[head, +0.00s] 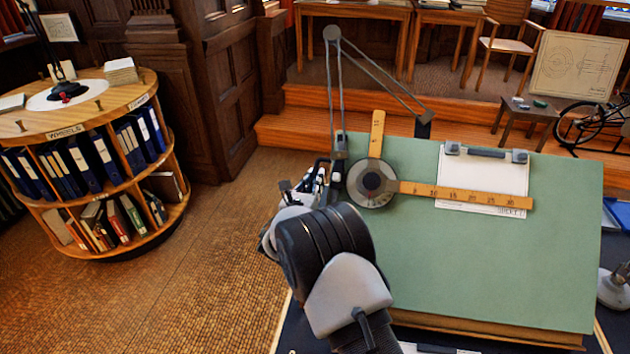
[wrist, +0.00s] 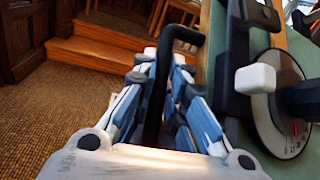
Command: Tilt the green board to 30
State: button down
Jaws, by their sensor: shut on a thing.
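The green board (head: 500,270) stands tilted on its stand at the right of the head view, its far edge higher than its near edge. My gripper (head: 320,178) is at the board's left edge. In the wrist view my gripper (wrist: 168,65) is shut on a black bent handle (wrist: 185,35), which passes between the blue-grey fingers beside the board. The handle's lower part is mostly hidden by the fingers. No readable tilt scale shows.
A drafting machine with a round dial head (head: 371,184) and wooden rules lies on the board, close to my gripper. A clip (head: 487,153) holds white paper (head: 480,180). A round bookcase (head: 140,97) stands left; the floor between is clear.

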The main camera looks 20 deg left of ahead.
jog(key=w+f+g, duration=0.3)
jog(key=w+f, duration=0.2)
jog(key=f, duration=0.1)
jog(key=shift+b, duration=0.35)
jog(key=c, duration=1.9)
grip_release()
jog(key=shift+a+f, duration=0.1)
jog(key=shift+f, duration=0.05)
jog(key=v, duration=1.2)
